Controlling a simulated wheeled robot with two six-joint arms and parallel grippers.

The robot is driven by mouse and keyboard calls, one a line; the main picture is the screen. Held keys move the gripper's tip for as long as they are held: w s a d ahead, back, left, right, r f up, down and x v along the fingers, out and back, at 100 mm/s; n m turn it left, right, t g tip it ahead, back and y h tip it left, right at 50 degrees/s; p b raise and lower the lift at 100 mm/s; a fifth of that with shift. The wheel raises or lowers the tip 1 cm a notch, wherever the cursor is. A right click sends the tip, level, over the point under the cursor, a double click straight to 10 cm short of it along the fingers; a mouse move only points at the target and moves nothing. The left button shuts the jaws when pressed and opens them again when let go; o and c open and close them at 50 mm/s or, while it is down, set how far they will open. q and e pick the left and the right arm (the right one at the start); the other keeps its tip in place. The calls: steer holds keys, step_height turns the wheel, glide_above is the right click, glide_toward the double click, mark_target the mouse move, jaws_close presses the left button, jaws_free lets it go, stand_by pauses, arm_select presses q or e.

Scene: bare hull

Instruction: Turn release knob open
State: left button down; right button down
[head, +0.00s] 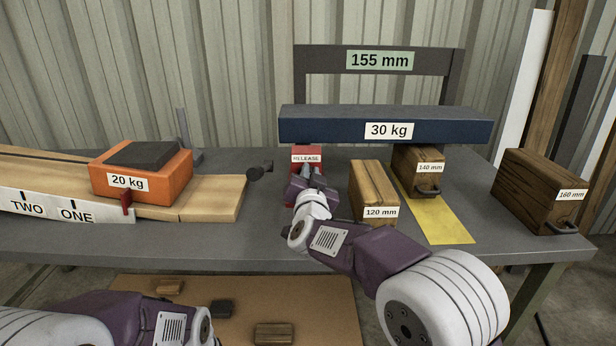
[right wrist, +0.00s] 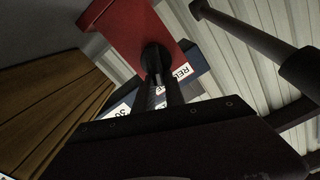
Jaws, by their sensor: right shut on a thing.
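The red release box (head: 300,151), labelled RELEASE, stands on the grey bench under the front of the dark blue 30 kg beam. In the right wrist view the red box (right wrist: 130,30) is close ahead, with a dark round knob (right wrist: 153,56) on its face. My right gripper (head: 312,172) is at the front of the box, and its fingers (right wrist: 160,85) are shut on the knob. The fingers hide part of the knob, so I cannot tell how far it is turned. My left arm shows at the bottom left, but its gripper is out of view.
A 120 mm wooden block (head: 372,184) stands close right of my right gripper. The 140 mm block (head: 412,180) is under the 30 kg beam (head: 350,125); the 160 mm block (head: 530,180) is farther right. An orange 20 kg weight (head: 165,168) sits on planks at left.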

steer(key=shift+d+f+m+b, duration=0.35)
steer(key=shift+m+b, duration=0.95)
steer(key=shift+m, duration=0.85)
steer(key=shift+d+f+m+b, duration=0.15)
steer(key=shift+f+m+b, duration=0.3)
steer(key=shift+m+b, duration=1.3)
steer(key=shift+d+f+m+b, duration=0.35)
steer(key=shift+m+b, duration=0.45)
steer(key=shift+m, duration=1.8)
steer(key=shift+a, duration=0.15)
steer(key=c, duration=1.4)
jaws_free()
